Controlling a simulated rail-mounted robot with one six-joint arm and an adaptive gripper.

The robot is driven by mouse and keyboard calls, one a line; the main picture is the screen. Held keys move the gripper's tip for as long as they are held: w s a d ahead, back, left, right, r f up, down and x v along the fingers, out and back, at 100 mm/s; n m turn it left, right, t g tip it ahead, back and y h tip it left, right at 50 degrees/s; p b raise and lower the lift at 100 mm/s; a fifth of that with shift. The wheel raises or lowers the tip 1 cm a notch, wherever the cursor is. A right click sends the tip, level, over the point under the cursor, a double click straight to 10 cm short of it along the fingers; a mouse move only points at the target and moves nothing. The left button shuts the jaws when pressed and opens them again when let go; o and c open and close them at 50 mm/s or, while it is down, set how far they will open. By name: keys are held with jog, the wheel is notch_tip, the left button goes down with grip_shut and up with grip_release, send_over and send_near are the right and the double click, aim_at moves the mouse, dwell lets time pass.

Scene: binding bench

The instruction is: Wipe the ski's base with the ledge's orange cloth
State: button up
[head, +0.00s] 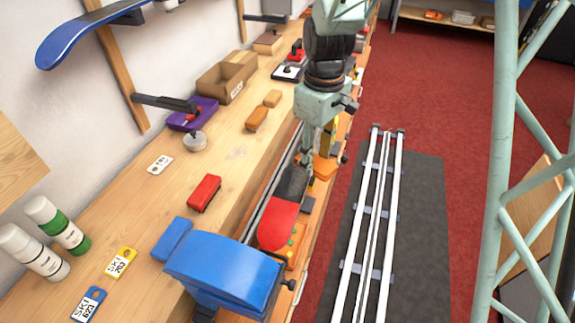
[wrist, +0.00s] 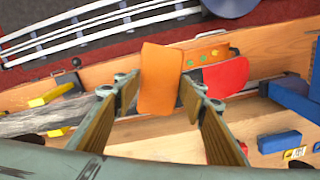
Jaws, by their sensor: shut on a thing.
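The ski (head: 289,186) lies lengthwise along the bench's front edge, with a grey-black stretch and a red end (head: 278,224). In the wrist view its grey stretch (wrist: 40,121) is left of my gripper and its red end (wrist: 226,76) is right of it. My gripper (wrist: 160,98) is shut on the orange cloth (wrist: 161,76), which sticks out beyond the fingertips. The cloth hides part of the ski behind it. I cannot tell whether the cloth touches the ski. In the head view my gripper (head: 305,158) is over the ski, beyond the red end.
A blue vise (head: 225,268) stands at the ski's near end. The wooden bench holds a red block (head: 204,193), a blue block (head: 172,239), tags, bottles (head: 58,225), a purple tray (head: 192,114) and a cardboard box (head: 227,76). White rails (head: 370,220) run along the floor at right.

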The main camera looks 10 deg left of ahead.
jog(key=s+a+r+n+p, duration=0.1)
jog(key=s+a+n, duration=0.3)
jog(key=s+a, duration=0.2)
jog(key=shift+s+a+r, duration=0.25)
jog(key=shift+s+a, duration=0.1)
jog(key=shift+a, duration=0.05)
jog(key=shift+f, duration=0.15)
